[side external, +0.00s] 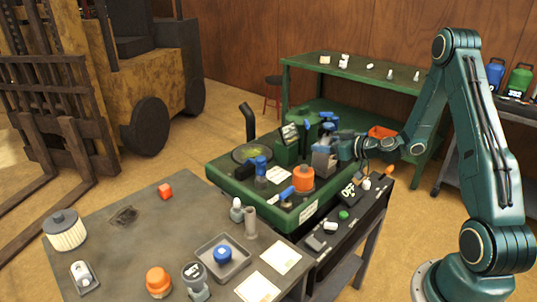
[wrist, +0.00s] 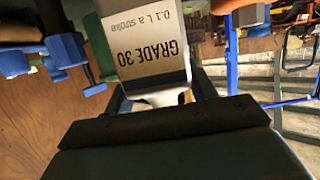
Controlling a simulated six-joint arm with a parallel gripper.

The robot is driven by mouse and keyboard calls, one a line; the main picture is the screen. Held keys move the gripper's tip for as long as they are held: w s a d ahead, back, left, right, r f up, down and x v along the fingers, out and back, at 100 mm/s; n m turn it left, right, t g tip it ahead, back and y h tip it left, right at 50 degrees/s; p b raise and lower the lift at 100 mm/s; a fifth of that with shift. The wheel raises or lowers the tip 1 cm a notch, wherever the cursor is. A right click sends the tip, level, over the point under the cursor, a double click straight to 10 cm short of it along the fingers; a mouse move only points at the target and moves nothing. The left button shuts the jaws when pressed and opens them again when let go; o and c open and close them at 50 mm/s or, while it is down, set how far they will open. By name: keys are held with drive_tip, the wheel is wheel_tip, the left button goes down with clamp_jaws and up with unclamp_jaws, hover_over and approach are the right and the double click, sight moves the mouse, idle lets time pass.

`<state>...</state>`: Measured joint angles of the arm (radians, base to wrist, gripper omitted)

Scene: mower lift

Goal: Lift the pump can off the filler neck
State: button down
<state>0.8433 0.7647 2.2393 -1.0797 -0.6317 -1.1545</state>
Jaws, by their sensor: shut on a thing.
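The pump can (side external: 323,160) is grey and stands over the right part of the green mower deck in the side view. In the wrist view the pump can (wrist: 150,45) fills the top middle, its pale label reading "GRADE 30" and "0.1 L a stroke" upside down. My gripper (side external: 338,150) reaches in from the right and is shut on the can. In the wrist view my gripper (wrist: 165,122) shows as dark parts below the can. The filler neck is hidden, so I cannot tell whether the can still touches it.
The green deck (side external: 228,182) carries an orange cap (side external: 303,178), blue-handled parts and a black upright pipe (side external: 248,120). A grey bench (side external: 120,265) with loose parts is in front. A black side shelf (side external: 345,215) and green table (side external: 350,68) stand nearby.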

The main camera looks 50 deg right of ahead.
drive_tip(key=shift+r, duration=0.3)
wheel_tip(320, 180, up, 20)
drive_tip(key=shift+f, duration=0.15)
idle(0.8)
idle(0.6)
